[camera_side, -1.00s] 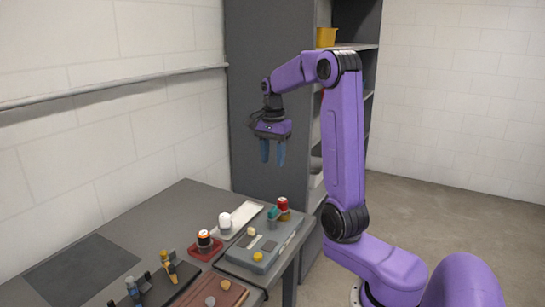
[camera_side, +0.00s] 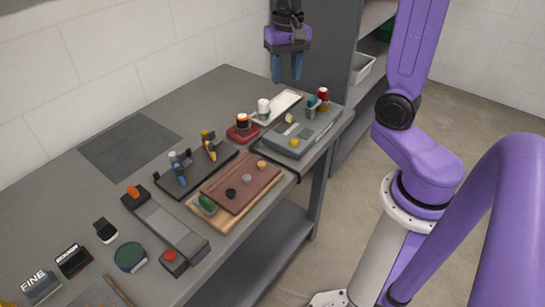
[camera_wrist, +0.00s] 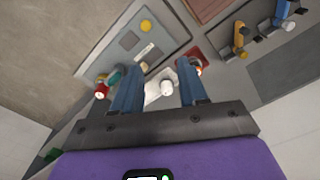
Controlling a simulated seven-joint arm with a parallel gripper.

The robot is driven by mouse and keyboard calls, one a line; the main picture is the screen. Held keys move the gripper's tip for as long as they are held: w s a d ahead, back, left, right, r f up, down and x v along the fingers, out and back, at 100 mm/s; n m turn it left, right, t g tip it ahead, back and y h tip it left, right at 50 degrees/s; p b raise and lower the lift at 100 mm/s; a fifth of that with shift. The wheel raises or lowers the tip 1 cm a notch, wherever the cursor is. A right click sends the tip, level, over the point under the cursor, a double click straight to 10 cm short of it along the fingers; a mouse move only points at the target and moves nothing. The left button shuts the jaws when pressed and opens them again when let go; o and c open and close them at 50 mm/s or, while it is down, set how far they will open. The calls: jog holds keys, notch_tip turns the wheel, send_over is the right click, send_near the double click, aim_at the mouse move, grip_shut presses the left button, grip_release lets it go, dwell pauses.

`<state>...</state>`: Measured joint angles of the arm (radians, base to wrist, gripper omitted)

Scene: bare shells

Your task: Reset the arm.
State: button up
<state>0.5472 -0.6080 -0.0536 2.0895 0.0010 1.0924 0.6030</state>
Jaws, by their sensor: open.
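My gripper (camera_side: 287,68) hangs above the far end of the grey workbench (camera_side: 230,85), pointing down, with its two blue fingers apart and nothing between them. In the wrist view my gripper (camera_wrist: 157,95) shows its fingers spread above a white knob-shaped item (camera_wrist: 166,87) on a pale tray (camera_wrist: 154,99). The white item also shows in the side view (camera_side: 263,106), below my gripper and clear of it.
A grey panel box (camera_side: 300,133), a red-based can (camera_side: 242,123), a red-capped jar (camera_side: 323,96), a brown board (camera_side: 240,183) and a black tool rack (camera_side: 207,177) crowd the bench. A dark shelf unit (camera_side: 327,50) stands behind. A dark mat (camera_side: 130,147) is bare.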

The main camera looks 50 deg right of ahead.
jog(key=s+a+f+n, duration=0.2)
jog(key=s+a+n, duration=0.3)
jog(key=s+n, duration=0.4)
jog(key=s+a+f+n, duration=0.2)
jog(key=s+a+n, duration=0.3)
jog(key=s+n, duration=0.4)
jog(key=s, duration=0.3)
jog(key=shift+s+a+f+n, duration=0.3)
jog(key=shift+s+n, duration=0.05)
jog(key=shift+n, duration=0.05)
dwell(0.3)
